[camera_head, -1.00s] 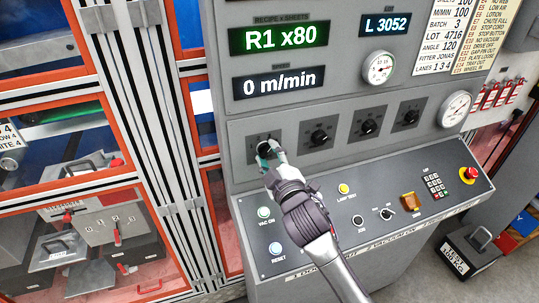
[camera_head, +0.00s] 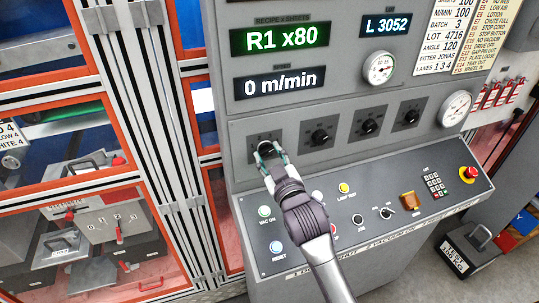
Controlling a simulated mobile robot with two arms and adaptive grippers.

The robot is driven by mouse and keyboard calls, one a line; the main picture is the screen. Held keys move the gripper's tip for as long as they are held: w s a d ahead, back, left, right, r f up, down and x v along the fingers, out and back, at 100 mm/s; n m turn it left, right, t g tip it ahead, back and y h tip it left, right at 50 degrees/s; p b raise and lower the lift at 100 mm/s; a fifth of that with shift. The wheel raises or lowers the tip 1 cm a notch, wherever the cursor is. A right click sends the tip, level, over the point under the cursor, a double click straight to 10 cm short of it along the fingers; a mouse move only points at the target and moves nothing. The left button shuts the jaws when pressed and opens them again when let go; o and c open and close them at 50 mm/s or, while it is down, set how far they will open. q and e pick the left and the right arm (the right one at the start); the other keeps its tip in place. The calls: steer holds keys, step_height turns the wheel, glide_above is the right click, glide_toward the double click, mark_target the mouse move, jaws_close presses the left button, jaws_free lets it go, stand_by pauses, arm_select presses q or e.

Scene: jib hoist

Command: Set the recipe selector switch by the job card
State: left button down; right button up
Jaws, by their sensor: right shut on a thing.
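The recipe selector switch appears to be the leftmost black rotary knob (camera_head: 265,147) in the row on the grey panel; its lettering is too small to read. My right gripper (camera_head: 268,153) is at this knob, its two teal-tipped fingers on either side and closed on it. The display (camera_head: 286,38) above reads "R1 x80", and the lower display (camera_head: 279,82) reads "0 m/min". The job card (camera_head: 450,40) is at the upper right, with lines such as "BATCH 3", "LOT 4716" and "ANGLE 120". My left gripper is not in view.
More black knobs (camera_head: 320,136) continue to the right. Below, the sloped console has a blue reset button (camera_head: 276,247), a yellow lamp test button (camera_head: 344,188), a keypad (camera_head: 434,184) and a red emergency stop (camera_head: 468,173). An orange-framed guard (camera_head: 95,183) stands at left.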

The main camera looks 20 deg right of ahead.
steer(key=shift+f, duration=0.1)
steer(key=o, duration=1.1)
steer(key=shift+o, duration=0.2)
steer(key=s, duration=1.2)
steer(key=shift+d, duration=0.2)
